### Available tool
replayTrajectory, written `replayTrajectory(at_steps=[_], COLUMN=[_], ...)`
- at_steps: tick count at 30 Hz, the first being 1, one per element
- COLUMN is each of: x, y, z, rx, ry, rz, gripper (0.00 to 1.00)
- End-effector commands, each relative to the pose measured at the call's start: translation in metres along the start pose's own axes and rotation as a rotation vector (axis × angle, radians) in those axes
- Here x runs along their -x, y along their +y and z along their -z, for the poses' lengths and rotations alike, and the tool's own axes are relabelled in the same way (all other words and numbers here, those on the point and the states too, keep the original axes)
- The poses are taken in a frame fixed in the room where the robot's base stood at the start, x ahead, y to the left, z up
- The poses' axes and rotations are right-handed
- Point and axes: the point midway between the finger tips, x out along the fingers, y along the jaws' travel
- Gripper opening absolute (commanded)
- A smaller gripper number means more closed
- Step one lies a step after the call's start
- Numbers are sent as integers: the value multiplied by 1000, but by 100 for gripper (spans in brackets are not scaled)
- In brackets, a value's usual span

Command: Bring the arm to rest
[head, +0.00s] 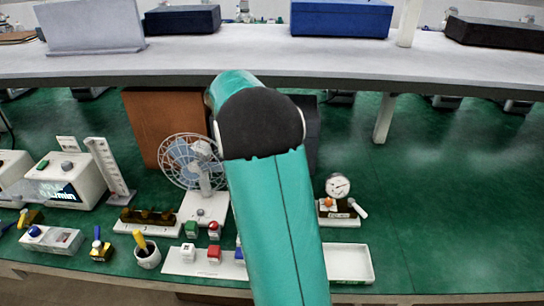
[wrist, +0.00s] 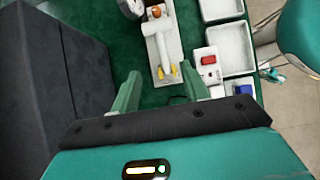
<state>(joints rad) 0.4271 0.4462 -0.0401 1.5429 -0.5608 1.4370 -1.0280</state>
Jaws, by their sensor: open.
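My teal arm with a black joint rises through the middle of the head view, and it hides my gripper there. In the wrist view my gripper (wrist: 162,86) shows two green fingers, spread apart with nothing held between them. Beyond the fingertips lies a white-based stand with a white lever (wrist: 160,38) and small yellow tips; it appears apart from the fingers. In the head view a dial gauge on a small stand (head: 338,188) is just right of my arm.
A dark box (wrist: 55,75) stands close left of my gripper in the wrist view. White trays (wrist: 232,62) with coloured blocks lie to the right. In the head view a shelf (head: 440,55) spans the back, a fan (head: 190,165) stands left of my arm, and the green bench (head: 450,200) is clear at right.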

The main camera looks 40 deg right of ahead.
Motion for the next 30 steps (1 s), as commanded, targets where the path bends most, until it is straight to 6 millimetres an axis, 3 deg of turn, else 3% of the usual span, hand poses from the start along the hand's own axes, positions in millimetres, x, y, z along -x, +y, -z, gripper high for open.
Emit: replayTrajectory(at_steps=[17,23,30], x=[3,32,76], y=[-3,-34,-98], z=[0,6,16], rx=[-6,-82,-229], ry=[8,94,274], rz=[-5,-57,-125], gripper=[45,45,45])
